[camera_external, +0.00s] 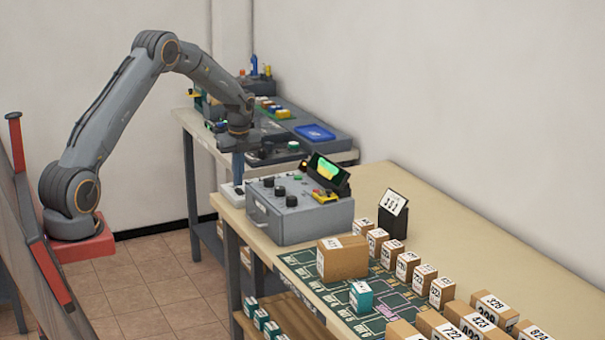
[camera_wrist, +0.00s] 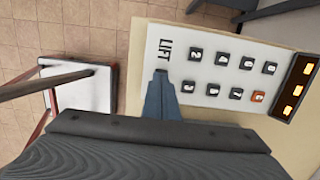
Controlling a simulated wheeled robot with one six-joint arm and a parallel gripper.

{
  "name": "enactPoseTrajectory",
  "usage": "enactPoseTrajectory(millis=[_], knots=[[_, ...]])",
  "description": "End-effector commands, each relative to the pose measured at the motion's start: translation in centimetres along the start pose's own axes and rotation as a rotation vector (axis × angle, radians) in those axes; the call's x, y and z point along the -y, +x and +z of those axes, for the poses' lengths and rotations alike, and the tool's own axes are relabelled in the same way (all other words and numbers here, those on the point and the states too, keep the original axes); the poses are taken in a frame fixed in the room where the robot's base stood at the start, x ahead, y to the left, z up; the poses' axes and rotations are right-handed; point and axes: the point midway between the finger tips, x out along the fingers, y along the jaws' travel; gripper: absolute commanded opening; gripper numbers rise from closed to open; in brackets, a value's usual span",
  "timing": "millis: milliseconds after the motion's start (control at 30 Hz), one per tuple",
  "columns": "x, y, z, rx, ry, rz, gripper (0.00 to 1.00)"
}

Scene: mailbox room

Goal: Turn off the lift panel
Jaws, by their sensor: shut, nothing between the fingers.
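The lift panel is a white plate (camera_wrist: 225,72) marked LIFT, with several dark buttons in two rows and one orange-red button (camera_wrist: 258,96) at the end of the lower row. A dark display strip (camera_wrist: 297,88) at its right end shows lit orange squares. In the external view the panel (camera_external: 228,193) lies at the table's left edge, partly hidden by the grey box. My gripper (camera_external: 238,178) points down over it, shut and empty. In the wrist view its tip (camera_wrist: 160,76) is by the LIFT lettering, left of the buttons; I cannot tell whether it touches.
A grey control box (camera_external: 300,215) with knobs and a raised green screen stands right beside my gripper. Cardboard boxes (camera_external: 342,258) and a small teal box (camera_external: 361,297) stand on the table's nearer part. A second table with devices (camera_external: 285,125) is behind.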

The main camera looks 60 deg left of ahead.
Motion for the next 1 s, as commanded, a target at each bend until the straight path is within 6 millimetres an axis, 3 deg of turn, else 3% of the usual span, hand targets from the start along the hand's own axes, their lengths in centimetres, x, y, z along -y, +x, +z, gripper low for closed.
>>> enactPoseTrajectory(millis=[200, 1000], knots=[[0.0, 1.3, 0.0, 0.000, -0.001, 0.001, 0.00], [-0.3, 2.9, 0.3, -0.004, -0.002, 0.007, 0.00]])
